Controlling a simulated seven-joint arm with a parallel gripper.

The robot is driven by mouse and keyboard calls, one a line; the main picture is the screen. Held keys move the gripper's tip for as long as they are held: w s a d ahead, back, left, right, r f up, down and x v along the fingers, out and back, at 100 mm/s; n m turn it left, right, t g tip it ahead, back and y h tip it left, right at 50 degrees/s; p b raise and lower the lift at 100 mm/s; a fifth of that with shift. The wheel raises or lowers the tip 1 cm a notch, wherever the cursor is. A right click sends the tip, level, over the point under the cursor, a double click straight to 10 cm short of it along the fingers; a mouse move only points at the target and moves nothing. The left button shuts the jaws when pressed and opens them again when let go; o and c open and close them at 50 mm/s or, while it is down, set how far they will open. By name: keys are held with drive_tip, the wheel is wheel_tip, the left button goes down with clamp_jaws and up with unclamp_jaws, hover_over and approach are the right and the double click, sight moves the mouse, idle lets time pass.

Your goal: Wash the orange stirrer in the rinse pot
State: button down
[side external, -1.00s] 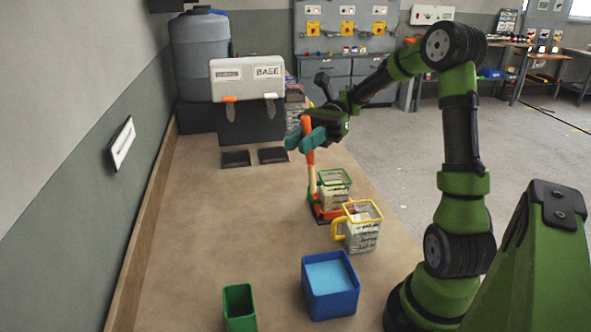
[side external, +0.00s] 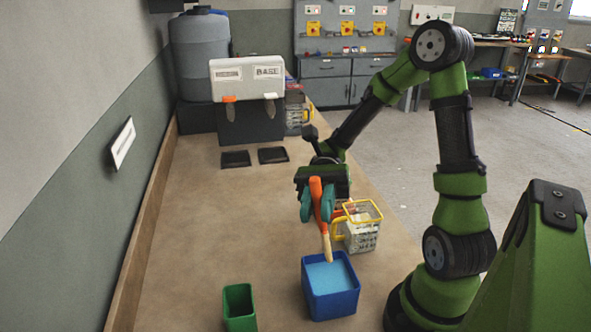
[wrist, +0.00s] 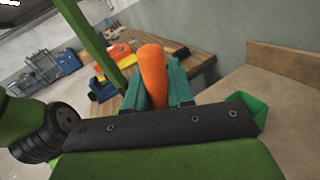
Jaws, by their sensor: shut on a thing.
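The orange stirrer (side external: 316,192) has an orange handle and a pale lower end that points down. My gripper (side external: 318,204) is shut on its handle, with teal fingers on either side. The stirrer's pale tip is just above or at the far rim of the blue rinse pot (side external: 330,303), which holds light blue liquid; I cannot tell whether the tip touches the liquid. In the wrist view the orange handle (wrist: 153,77) stands between the teal fingers.
A clear jug with a yellow rim and handle (side external: 363,229) stands just behind the blue pot. A green bin (side external: 239,308) stands to the pot's left. A dispenser labelled BASE (side external: 247,80) is at the back, with two dark pads (side external: 236,159) before it. The bench's left middle is clear.

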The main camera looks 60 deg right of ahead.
wheel_tip(320, 180, down, 8)
drive_tip(key=shift+s+f, duration=0.2)
drive_tip(key=shift+s, duration=0.15)
idle(0.5)
drive_tip(key=shift+d, duration=0.1)
idle(0.4)
